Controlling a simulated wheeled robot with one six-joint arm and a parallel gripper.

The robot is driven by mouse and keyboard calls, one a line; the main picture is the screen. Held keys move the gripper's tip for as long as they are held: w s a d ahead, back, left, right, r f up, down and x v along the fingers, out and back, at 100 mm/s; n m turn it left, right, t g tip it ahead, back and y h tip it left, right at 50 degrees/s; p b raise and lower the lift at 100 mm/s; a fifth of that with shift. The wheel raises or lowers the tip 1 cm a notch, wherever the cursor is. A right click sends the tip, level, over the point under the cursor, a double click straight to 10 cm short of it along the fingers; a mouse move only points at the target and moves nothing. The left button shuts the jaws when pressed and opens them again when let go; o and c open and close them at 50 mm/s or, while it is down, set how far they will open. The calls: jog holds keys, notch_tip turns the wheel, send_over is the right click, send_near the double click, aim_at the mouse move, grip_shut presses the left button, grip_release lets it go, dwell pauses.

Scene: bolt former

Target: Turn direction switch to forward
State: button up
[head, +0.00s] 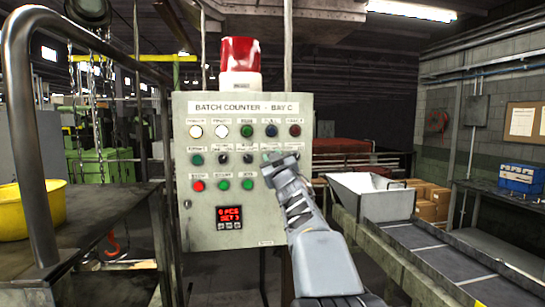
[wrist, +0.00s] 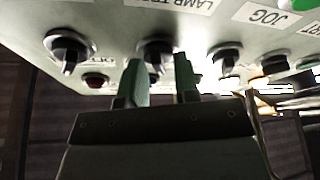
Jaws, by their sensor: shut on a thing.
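The grey control panel (head: 225,240), headed "BATCH COUNTER - BAY C", stands in front of me with rows of buttons and knobs. My gripper (head: 280,158) is at the right part of its middle row and hides the controls there. In the wrist view my gripper (wrist: 158,75) is shut on a black rotary switch (wrist: 155,46), one finger on each side of it. The label of this switch is not visible, so I cannot read whether it is the direction switch. An upside-down label beginning "LAMP T" lies close to it.
Other black knobs sit on either side, one (wrist: 69,47) to the left and one (wrist: 226,54) to the right. A red beacon (head: 240,55) tops the panel. A cart with a yellow bowl (head: 38,208) is left, and a conveyor (head: 425,247) is right.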

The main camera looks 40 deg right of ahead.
jog(key=shift+r+n+y+p, duration=0.1)
jog(key=shift+n+y+p, duration=0.3)
jog(key=shift+n, duration=0.9)
jog(key=o, duration=0.9)
jog(key=b+v, duration=0.4)
jog(key=v, duration=0.9)
jog(key=shift+s, duration=0.4)
